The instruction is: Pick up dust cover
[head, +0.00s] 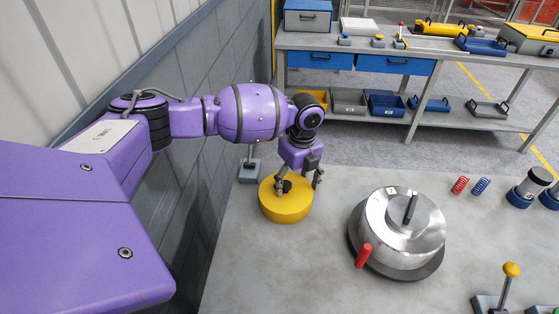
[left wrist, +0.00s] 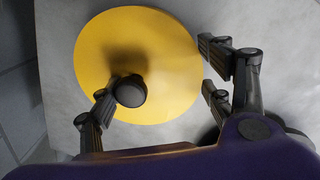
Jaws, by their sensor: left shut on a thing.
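The dust cover (head: 286,208) is a round yellow disc with a black knob (head: 287,186) on top. It is at the left part of the grey worktop in the head view, and it also fills the middle of the left wrist view (left wrist: 165,45). In the left wrist view one finger is against the dark knob (left wrist: 131,92) and the other fingers lie to the right, by the disc's edge. The exact contact is hard to see. My right gripper is not in view.
A round steel housing (head: 402,222) with a black handle and red grip stands right of the cover. Red (head: 460,185) and blue (head: 481,186) springs lie further right. A yellow-knobbed lever (head: 511,270) is at front right. A wall (head: 215,120) runs close on the left.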

